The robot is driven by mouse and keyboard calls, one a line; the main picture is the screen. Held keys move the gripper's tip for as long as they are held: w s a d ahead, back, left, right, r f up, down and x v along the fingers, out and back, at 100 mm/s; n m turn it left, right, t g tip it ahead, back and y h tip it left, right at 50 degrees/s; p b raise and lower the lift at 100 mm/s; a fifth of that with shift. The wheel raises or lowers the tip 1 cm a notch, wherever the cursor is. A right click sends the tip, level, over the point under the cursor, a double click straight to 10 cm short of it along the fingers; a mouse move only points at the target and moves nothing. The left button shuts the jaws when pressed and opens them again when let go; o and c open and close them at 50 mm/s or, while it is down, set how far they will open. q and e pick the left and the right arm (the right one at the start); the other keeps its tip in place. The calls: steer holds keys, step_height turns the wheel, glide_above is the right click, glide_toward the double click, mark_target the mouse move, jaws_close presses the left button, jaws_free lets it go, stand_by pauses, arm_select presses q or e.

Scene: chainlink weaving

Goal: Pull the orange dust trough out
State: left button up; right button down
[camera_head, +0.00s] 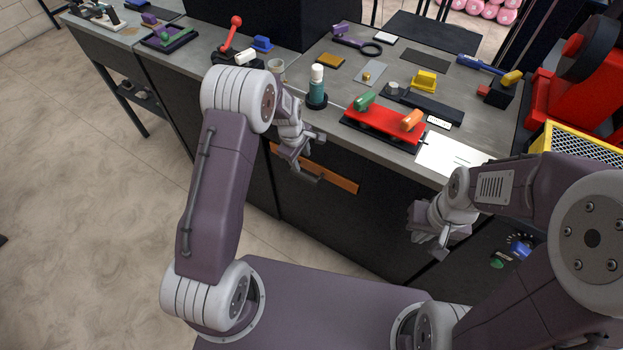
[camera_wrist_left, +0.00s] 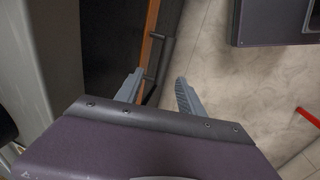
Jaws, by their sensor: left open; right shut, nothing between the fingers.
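The open fingers of the left gripper (camera_wrist_left: 160,78) spread to either side of the handle's near end; contact cannot be told. My right gripper (camera_head: 432,240) is shut and empty, off to the right.
The grey benchtop (camera_head: 300,110) above holds a red tray (camera_head: 378,130) with green and orange handles, a teal bottle (camera_head: 317,88) and small tools. A yellow crate (camera_head: 580,145) stands at the right. Tiled floor (camera_head: 90,200) is open at the left.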

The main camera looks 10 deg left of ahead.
mark_target(304, 175)
arm_select(q)
steer(key=x, duration=0.7)
steer(key=s+x, duration=0.1)
steer(key=x, duration=0.2)
steer(key=shift+w+a+f, duration=0.1)
steer(key=shift+f, duration=0.15)
jaws_close()
stand_by(1.0)
